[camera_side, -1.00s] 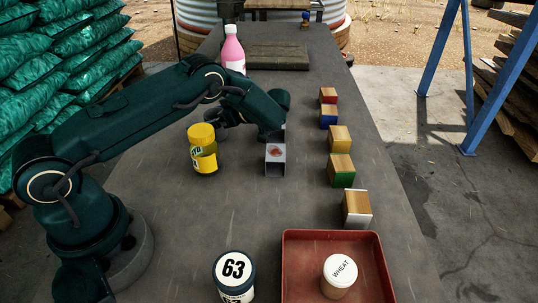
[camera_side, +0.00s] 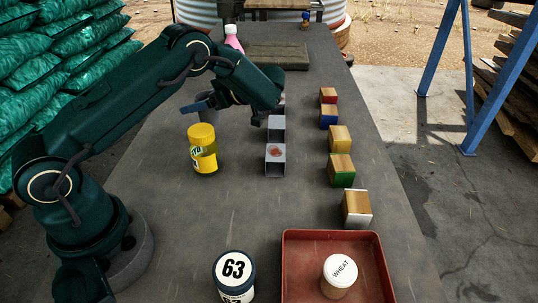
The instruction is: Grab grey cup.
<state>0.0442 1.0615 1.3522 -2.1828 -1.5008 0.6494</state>
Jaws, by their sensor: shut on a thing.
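The grey cup (camera_side: 203,114) is at the jaws of my gripper (camera_side: 208,101), behind and slightly above the yellow-lidded jar in the picture. My gripper points left and is shut on the cup. The dark jaws cover part of the cup. I cannot tell whether its base touches the table.
A yellow-lidded jar (camera_side: 203,160) stands in front of the cup. Several wooden blocks (camera_side: 341,170) stand right. A pink bottle (camera_side: 233,42) is behind my arm. A red tray (camera_side: 292,262) and "63" jar (camera_side: 234,285) are in front.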

